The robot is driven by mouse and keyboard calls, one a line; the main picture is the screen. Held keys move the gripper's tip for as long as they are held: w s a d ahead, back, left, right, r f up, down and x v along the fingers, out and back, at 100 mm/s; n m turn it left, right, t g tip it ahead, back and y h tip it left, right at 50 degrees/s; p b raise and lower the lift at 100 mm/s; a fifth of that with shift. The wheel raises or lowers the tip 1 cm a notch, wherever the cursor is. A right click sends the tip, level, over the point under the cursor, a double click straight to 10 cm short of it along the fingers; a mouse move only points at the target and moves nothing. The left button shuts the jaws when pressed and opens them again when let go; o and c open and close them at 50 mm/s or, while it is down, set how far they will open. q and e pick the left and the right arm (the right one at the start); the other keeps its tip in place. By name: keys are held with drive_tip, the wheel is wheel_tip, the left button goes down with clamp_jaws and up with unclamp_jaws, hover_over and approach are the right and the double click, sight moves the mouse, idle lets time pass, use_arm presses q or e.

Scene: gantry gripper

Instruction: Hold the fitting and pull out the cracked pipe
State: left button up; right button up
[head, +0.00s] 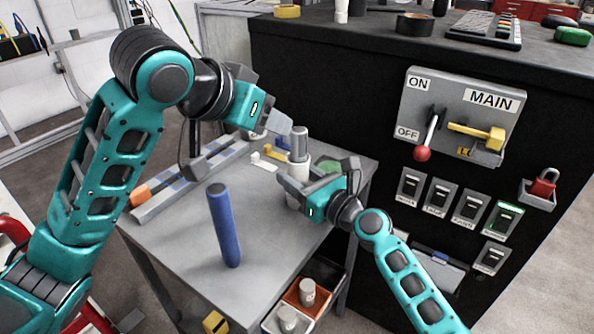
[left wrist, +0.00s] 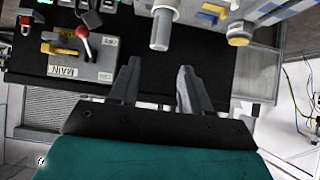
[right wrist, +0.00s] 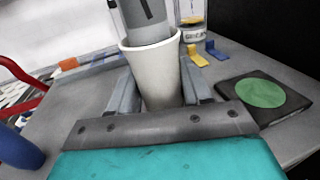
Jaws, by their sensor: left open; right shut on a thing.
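The fitting is a white cup-like socket (right wrist: 155,75), upright on the grey table. My right gripper (head: 300,188) is shut around it, one finger on each side in the right wrist view. The cracked pipe (head: 299,143) is grey and stands upright in the fitting; a dark mark shows on its side in the right wrist view (right wrist: 147,20). My left gripper (head: 271,128) is open and empty, just left of the pipe's upper part in the head view. In the left wrist view the pipe (left wrist: 161,32) lies beyond the open fingertips, apart from them.
A green disc on a dark pad (right wrist: 262,92) lies beside the fitting. Yellow and blue pieces (right wrist: 205,55) lie behind. A black cabinet with a MAIN switch panel (head: 455,110) stands right. Bins (head: 310,298) sit below.

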sight(300, 129)
use_arm(q)
drive_tip(key=shift+o, duration=1.2)
drive_tip(key=shift+w+d+g, duration=0.35)
drive_tip(key=shift+w+g, duration=0.05)
drive_tip(key=shift+w+d+r+m+g+y, duration=0.7)
drive_tip(key=shift+w+r+m+g+y, duration=0.5)
drive_tip(key=shift+w+g, duration=0.9)
drive_tip(key=x, duration=1.2)
drive_tip(key=shift+s+a+f, duration=0.15)
drive_tip(key=shift+s+f, duration=0.1)
drive_tip(key=shift+s, duration=0.15)
drive_tip(key=c, duration=1.1)
drive_tip(key=shift+r, duration=1.65)
drive_tip(key=shift+r, duration=1.5)
